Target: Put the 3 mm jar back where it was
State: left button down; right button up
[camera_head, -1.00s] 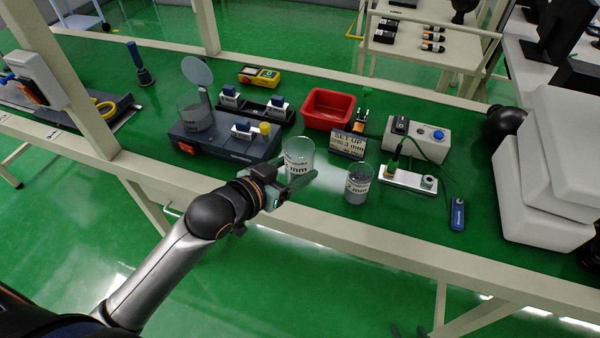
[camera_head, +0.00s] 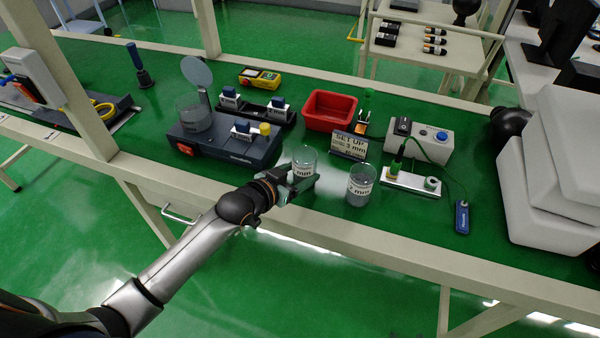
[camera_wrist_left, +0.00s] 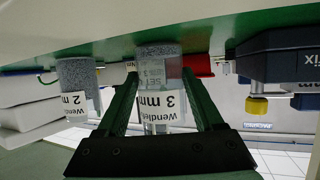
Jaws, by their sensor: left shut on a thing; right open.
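My left gripper (camera_head: 303,184) is shut on the 3 mm jar (camera_head: 304,163), a clear glass jar with a white label, near the front edge of the bench. In the left wrist view the 3 mm jar (camera_wrist_left: 160,92) stands between the two green fingers of the left gripper (camera_wrist_left: 165,100), with grey grains at its bench end. The jar looks at or close to the bench top; contact is not clear. The 2 mm jar (camera_head: 360,186) stands to its right, and also shows in the left wrist view (camera_wrist_left: 76,88). My right gripper is not in view.
A set-up sign (camera_head: 348,145) stands behind the jars. A red bin (camera_head: 329,110) is further back. A dark blue device (camera_head: 225,148) with a glass vessel is to the left. A white connector strip (camera_head: 411,181) and a grey control box (camera_head: 420,134) are to the right.

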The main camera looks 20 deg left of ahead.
pick_arm(q)
jog(key=shift+c, duration=2.4)
grip_release()
jog(key=shift+f, duration=0.1)
jog(key=o, duration=0.5)
jog(key=shift+c, duration=0.2)
jog(key=shift+r, duration=0.3)
jog(key=p+v, duration=0.1)
jog(key=v, duration=1.1)
